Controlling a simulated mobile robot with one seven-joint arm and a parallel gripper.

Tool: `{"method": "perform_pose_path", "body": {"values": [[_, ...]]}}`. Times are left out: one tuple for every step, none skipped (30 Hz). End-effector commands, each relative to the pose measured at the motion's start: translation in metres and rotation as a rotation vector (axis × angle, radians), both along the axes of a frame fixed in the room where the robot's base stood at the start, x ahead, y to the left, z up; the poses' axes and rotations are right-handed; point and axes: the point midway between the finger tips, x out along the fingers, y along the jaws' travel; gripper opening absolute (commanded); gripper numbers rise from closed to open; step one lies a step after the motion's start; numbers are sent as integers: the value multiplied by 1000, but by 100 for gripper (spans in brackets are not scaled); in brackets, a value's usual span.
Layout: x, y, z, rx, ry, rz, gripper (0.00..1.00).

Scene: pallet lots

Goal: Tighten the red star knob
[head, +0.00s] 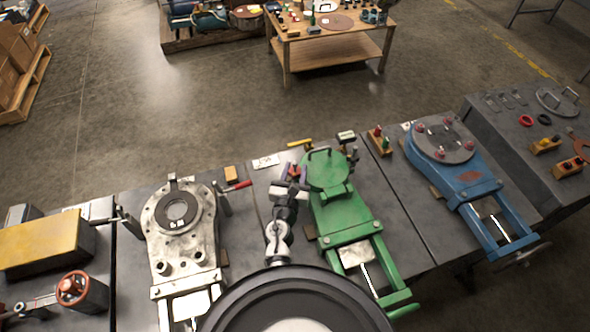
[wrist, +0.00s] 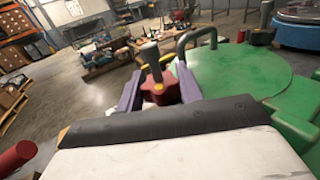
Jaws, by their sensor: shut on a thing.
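The red star knob (wrist: 158,90) shows in the wrist view, with a yellow centre and a grey stud (wrist: 150,56) rising behind it. My gripper (wrist: 160,76) has its two purple fingers on either side of the knob and is shut on it. The knob is at the left edge of the round lid of the green housing (wrist: 235,75). In the head view my gripper (head: 294,172) is at the left of the green housing (head: 340,205). There the knob is mostly hidden by my gripper, and how tight it is cannot be told.
A metal handle (wrist: 196,42) stands on the green lid close to my right finger. A grey flanged housing (head: 185,235) stands to the left, with a red-handled tool (head: 238,186) beside it. A blue housing (head: 455,170) stands to the right. A wooden table (head: 330,50) is farther back.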

Motion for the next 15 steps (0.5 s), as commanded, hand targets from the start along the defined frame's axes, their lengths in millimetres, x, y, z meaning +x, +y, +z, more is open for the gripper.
{"method": "perform_pose_path", "body": {"values": [[1, -1, 1, 0, -2, -9, 14], [1, -1, 1, 0, -1, -12, 14], [1, -1, 1, -1, 0, -15, 14], [1, -1, 1, -1, 0, -17, 14], [1, -1, 1, -2, 0, -17, 14], [1, 0, 2, -2, 1, -17, 14], [1, 0, 2, -2, 1, -17, 14], [1, 0, 2, -2, 1, -17, 14], [1, 0, 2, -2, 1, -17, 14], [1, 0, 2, -2, 1, -17, 14], [1, 0, 2, -2, 1, -16, 14], [1, 0, 2, -2, 1, -16, 14], [1, 0, 2, -2, 1, -16, 14], [1, 0, 2, -2, 1, -16, 39], [1, 0, 2, -2, 1, -16, 44]]}}
